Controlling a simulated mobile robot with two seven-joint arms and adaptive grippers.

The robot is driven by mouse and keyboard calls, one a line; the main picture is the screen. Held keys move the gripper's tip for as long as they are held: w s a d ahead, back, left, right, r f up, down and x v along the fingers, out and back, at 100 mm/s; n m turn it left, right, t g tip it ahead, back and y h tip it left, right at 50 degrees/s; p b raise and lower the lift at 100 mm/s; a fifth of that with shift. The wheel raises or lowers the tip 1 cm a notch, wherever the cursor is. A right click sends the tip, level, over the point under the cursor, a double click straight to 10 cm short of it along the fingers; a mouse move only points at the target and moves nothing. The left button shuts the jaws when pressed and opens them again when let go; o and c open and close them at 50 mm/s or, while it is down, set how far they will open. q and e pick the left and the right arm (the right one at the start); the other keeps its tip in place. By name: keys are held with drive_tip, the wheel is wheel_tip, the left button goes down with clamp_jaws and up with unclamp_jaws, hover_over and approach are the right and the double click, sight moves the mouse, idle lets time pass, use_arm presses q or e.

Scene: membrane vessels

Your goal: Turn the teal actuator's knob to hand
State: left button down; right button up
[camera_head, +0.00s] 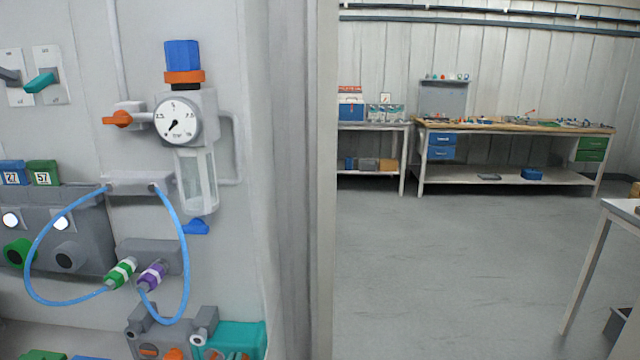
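A teal block, seemingly the teal actuator (236,336), shows at the bottom edge of the head view, right of the middle of the wall panel. Its lower part is cut off by the frame edge. Small orange parts show at its bottom edge, and I cannot tell whether one is its knob or where it points. A grey block (146,330) with a round orange-brown part on its front stands beside it on the left. Neither of my grippers is in view.
A pressure gauge (177,121) with a blue-topped regulator (183,56) is on the panel above. Blue hoses (186,255) loop to green and purple connectors. A wall edge (325,180) stands right of the panel. Workbenches (515,126) stand beyond open floor (450,260).

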use_arm(q)
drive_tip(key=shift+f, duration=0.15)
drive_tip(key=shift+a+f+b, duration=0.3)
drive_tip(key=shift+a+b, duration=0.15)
drive_tip(key=shift+b, duration=0.1)
idle(0.7)
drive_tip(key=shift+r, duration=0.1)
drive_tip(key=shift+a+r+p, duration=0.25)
drive_tip(key=shift+p, duration=0.1)
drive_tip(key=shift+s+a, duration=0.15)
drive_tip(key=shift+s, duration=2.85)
